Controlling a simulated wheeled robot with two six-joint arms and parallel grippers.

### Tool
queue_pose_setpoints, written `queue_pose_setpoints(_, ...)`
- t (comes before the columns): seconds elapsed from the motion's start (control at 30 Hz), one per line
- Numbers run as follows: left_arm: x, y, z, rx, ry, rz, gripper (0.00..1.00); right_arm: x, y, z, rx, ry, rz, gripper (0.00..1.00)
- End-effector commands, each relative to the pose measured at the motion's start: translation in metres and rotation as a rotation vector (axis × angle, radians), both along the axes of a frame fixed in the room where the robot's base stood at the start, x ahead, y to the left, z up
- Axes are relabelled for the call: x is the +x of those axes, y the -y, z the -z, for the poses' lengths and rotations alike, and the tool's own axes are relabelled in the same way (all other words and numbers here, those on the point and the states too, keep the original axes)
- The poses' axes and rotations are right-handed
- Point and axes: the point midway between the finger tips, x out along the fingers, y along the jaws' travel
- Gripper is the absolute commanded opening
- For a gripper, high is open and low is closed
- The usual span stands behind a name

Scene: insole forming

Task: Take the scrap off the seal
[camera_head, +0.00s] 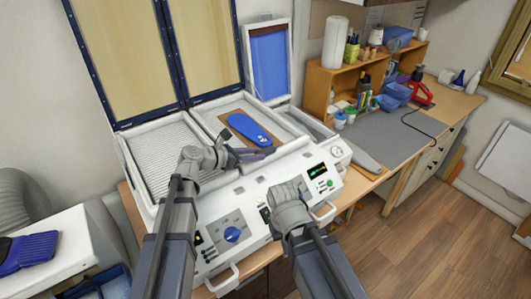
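A white forming machine (258,205) stands on the bench with its lids raised. A blue insole (252,130) lies on a brown board (283,132) in the right bed. The pale rim around the left bed (165,150) and right bed is where a seal could be; I cannot make out a distinct scrap on it. My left gripper (240,147) is over the near edge of the right bed, just in front of the insole. Its fingers look spread, with nothing clearly between them. My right gripper (289,195) is over the control panel; its fingertips are hidden.
The raised framed lids (125,50) stand behind the beds, with a smaller blue-faced lid (268,62) to their right. A grey mat (383,136) covers the clear bench at right, below a wooden shelf (318,88) of bottles and tubs. A blue brush-like item (27,252) lies at far left.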

Motion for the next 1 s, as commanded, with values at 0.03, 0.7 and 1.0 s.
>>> queue_pose_setpoints(0.03,0.000,0.000,0.000,0.000,0.000,0.000,0.22,0.000,0.000,0.000,0.000,0.000,0.000,0.00)
queue_pose_setpoints(0.7,0.000,0.000,-0.003,0.000,0.000,0.000,0.00,0.000,0.000,-0.003,0.000,0.000,0.000,0.00)
queue_pose_setpoints(1.0,0.000,0.000,-0.031,0.000,0.000,0.000,0.00,0.000,0.000,-0.031,0.000,-0.001,-0.001,0.00)
